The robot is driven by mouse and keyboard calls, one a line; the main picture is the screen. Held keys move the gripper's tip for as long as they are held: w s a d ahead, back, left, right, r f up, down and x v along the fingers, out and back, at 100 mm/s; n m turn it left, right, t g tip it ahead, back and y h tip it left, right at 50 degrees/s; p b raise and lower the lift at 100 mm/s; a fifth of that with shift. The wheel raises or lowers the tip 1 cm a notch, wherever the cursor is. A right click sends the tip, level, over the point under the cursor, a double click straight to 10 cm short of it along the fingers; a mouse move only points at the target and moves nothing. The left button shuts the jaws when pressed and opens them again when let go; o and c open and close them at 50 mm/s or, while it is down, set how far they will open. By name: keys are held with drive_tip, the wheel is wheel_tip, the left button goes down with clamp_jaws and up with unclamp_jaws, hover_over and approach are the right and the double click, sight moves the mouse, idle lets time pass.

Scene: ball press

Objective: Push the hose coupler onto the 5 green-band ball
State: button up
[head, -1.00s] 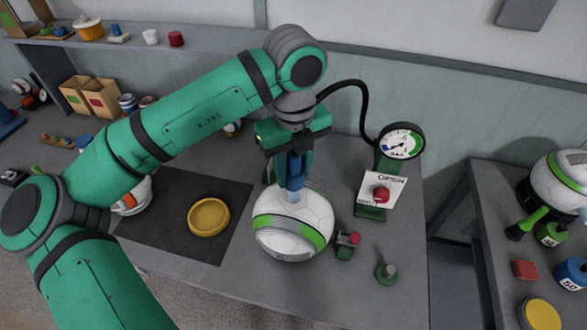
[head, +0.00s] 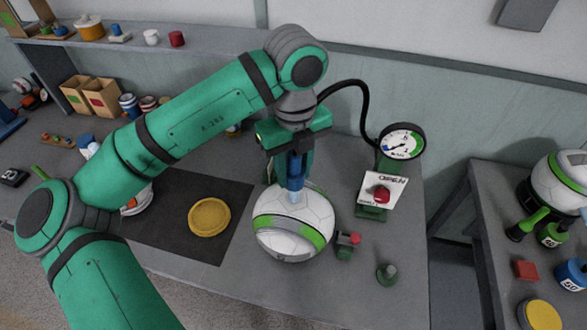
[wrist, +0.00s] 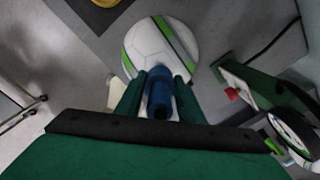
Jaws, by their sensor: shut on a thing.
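The green-band ball (head: 282,241) is white with a green band and sits on the grey bench below my gripper. My gripper (head: 291,176) points down above it and is shut on the blue hose coupler (head: 295,168). The coupler's pale lower end meets the top of the ball in the head view; whether it is seated there I cannot tell. In the wrist view, the coupler (wrist: 160,92) stands between the two green fingers, with the ball (wrist: 152,48) beyond it. The coupler hides the contact point there.
A pressure gauge (head: 402,141) with a black hose stands right of the ball, above a white sign with a red knob (head: 381,194). Small red and green fittings (head: 346,246) are close to the ball's right. A yellow dish (head: 209,217) lies on a dark mat to the left.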

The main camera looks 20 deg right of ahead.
sight(294, 153)
drive_tip(key=shift+f, duration=2.15)
idle(0.4)
drive_tip(key=o, duration=1.1)
drive_tip(key=shift+w, duration=0.1)
drive_tip(key=shift+o, duration=0.2)
drive_tip(key=r, duration=1)
drive_tip(key=shift+s+r, duration=0.2)
drive_tip(key=shift+r, duration=0.2)
